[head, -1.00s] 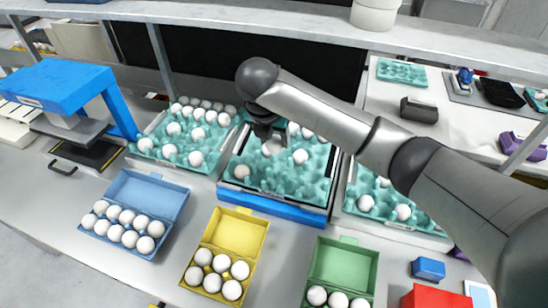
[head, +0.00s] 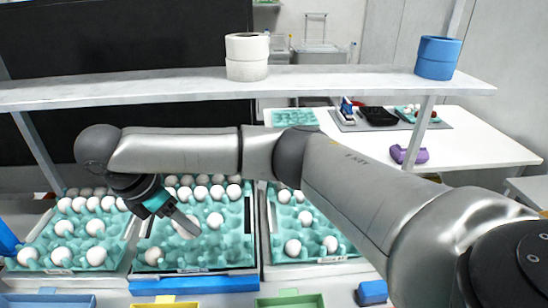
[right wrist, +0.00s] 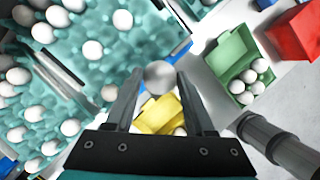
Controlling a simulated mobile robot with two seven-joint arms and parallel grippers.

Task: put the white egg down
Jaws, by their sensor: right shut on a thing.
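My right gripper (head: 188,226) reaches in from the right, above the middle teal egg tray (head: 232,246). In the right wrist view, its two fingers (right wrist: 160,80) are shut on a white egg (right wrist: 158,74). The held egg also shows in the head view (head: 184,229), partly behind a finger. In the wrist view it lines up with the blue edge (right wrist: 178,57) of the tray's stand and the yellow carton (right wrist: 150,112); its exact height over the tray cannot be told. My left gripper is not in view.
Teal trays with white eggs stand left (head: 40,246) and right (head: 318,244). The green carton (right wrist: 228,47) holds several eggs; a red box (right wrist: 298,38) stands beyond it. A white shelf (head: 330,78) spans above the bench. Bare cups show in the middle tray's front part.

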